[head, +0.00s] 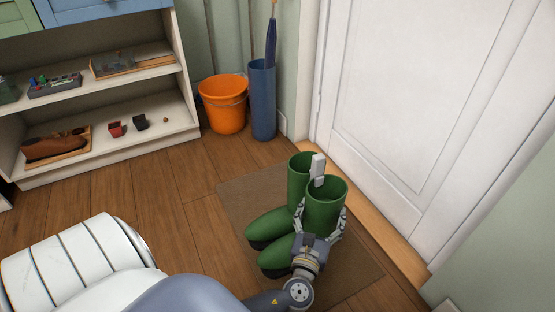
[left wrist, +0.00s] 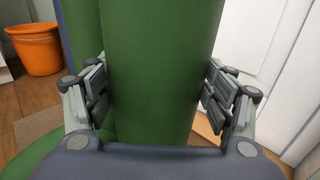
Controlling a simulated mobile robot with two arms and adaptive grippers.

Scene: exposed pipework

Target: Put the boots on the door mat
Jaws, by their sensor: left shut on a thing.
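A pair of green rubber boots stands upright, side by side, toes to the left. The far boot (head: 300,175) and the near boot (head: 323,207) are both over the brown door mat (head: 240,190). Whether their soles touch it I cannot tell. A pale clip-like piece (head: 318,168) sits between their tops. My left gripper (head: 322,218) is shut around the near boot's shaft. In the left wrist view, that shaft (left wrist: 158,70) fills the space between the fingers, with the other boot (left wrist: 80,30) behind it at left. My right gripper is not in view.
A white door (head: 420,110) with a wooden sill is right of the mat. An orange bucket (head: 223,105) and a blue umbrella stand (head: 262,100) are behind. A shelf unit (head: 110,160) with shoes and small items stands at left. Wooden floor (head: 150,205) between is clear.

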